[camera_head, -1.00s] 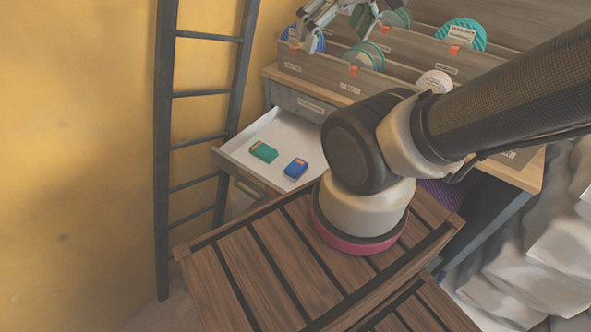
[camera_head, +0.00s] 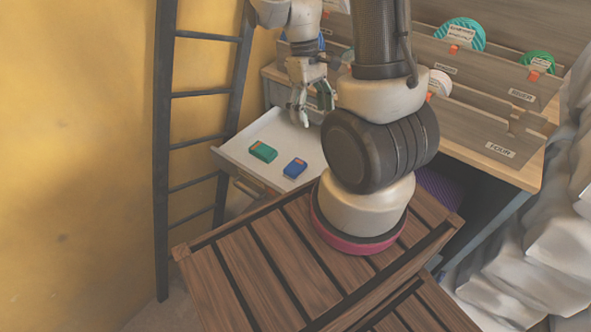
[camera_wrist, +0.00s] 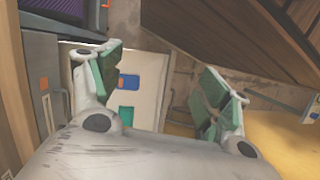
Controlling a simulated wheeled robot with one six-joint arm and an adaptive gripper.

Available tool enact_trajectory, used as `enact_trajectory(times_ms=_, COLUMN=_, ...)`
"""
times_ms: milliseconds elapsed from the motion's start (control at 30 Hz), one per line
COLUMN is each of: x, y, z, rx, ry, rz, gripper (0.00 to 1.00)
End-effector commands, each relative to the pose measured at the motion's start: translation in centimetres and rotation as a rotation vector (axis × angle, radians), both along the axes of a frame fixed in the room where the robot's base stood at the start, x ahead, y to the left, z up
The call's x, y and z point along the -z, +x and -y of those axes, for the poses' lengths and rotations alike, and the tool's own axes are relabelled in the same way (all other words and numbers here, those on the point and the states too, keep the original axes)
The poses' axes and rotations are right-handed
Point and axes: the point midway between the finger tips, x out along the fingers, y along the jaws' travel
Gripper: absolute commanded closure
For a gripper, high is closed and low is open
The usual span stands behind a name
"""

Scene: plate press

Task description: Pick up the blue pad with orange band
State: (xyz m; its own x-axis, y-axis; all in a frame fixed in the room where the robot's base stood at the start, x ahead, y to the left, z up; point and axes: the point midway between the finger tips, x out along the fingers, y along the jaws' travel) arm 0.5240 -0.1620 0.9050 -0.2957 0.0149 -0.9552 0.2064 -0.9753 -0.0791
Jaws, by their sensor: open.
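The blue pad with orange band (camera_head: 295,168) lies flat in the open white drawer, toward its front right. In the wrist view the blue pad (camera_wrist: 128,81) shows between my gripper's fingers, nearer the left one. A green pad with an orange band (camera_head: 263,152) lies to its left in the same drawer; it also shows in the wrist view (camera_wrist: 126,115), partly hidden by my gripper. My gripper (camera_head: 312,106) is open and empty, above the back right of the drawer and apart from both pads. In the wrist view its green-padded fingers (camera_wrist: 160,85) are spread wide.
The white drawer (camera_head: 240,150) is pulled out from a cabinet. Above it, a wooden rack (camera_head: 480,75) holds round discs in labelled slots. A dark ladder (camera_head: 208,93) leans against the yellow wall at left. A slatted wooden surface (camera_head: 270,260) lies in front.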

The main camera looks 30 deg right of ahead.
Motion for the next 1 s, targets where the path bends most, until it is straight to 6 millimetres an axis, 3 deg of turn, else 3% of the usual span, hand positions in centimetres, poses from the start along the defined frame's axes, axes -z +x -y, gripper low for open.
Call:
enact_trajectory(times_ms=33, x=2.7, y=0.2, z=0.1, rx=-0.06, ry=0.023, rz=-0.036, gripper=0.23)
enact_trajectory(times_ms=200, x=10.9, y=0.7, z=0.4, rx=-0.326, ry=0.124, rz=-0.074, gripper=0.23)
enact_trajectory(times_ms=400, x=19.3, y=1.3, z=0.7, rx=-0.698, ry=0.245, rz=-0.035, gripper=0.23)
enact_trajectory(times_ms=500, x=22.4, y=2.4, z=0.8, rx=-0.922, ry=0.287, rz=0.024, gripper=0.23)
enact_trajectory(times_ms=600, x=23.7, y=4.9, z=0.9, rx=-1.144, ry=0.288, rz=0.11, gripper=0.23)
enact_trajectory(times_ms=800, x=24.0, y=9.2, z=1.2, rx=-1.522, ry=0.244, rz=0.228, gripper=0.23)
enact_trajectory(times_ms=1000, x=24.5, y=9.9, z=1.3, rx=-1.683, ry=0.243, rz=0.238, gripper=0.23)
